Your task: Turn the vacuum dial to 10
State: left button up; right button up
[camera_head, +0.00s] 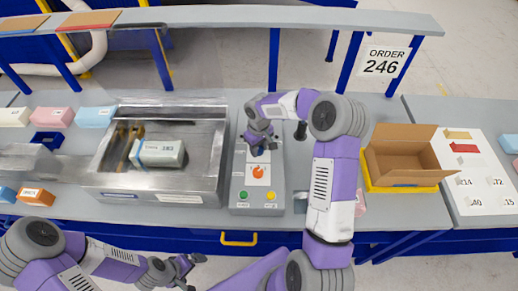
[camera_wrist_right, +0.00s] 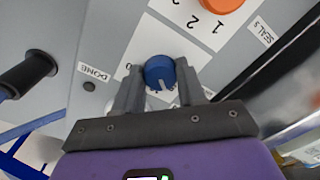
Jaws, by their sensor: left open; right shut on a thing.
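The blue dial (camera_wrist_right: 159,72) shows in the right wrist view, with a white pointer line on its lower part. My right gripper (camera_wrist_right: 158,86) is shut on it, one finger on each side. In the head view my right gripper (camera_head: 262,143) is over the upper part of the grey control panel (camera_head: 239,190) and hides the blue dial. Most of the dial's number scale is hidden, so I cannot read the setting. An orange dial (camera_head: 258,171) sits lower on the panel. My left gripper (camera_head: 186,266) is open and empty in front of the table.
A metal vacuum chamber (camera_head: 150,187) with a labelled package (camera_head: 160,153) inside stands left of the panel. A green button (camera_head: 243,195) and a yellow button (camera_head: 271,195) are at the panel's front. An open cardboard box (camera_head: 403,176) stands right. A black handle (camera_wrist_right: 28,75) is near the dial.

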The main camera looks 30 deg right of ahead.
aim_at(259, 149)
jog(key=m+b, duration=0.2)
jog(key=m, duration=0.1)
jog(key=shift+m+b, duration=0.55)
jog(key=shift+m, duration=0.85)
jog(key=o, duration=1.1)
jog(key=shift+r, duration=0.15)
notch_tip(259, 149, up, 7)
jog(key=shift+r, duration=0.2)
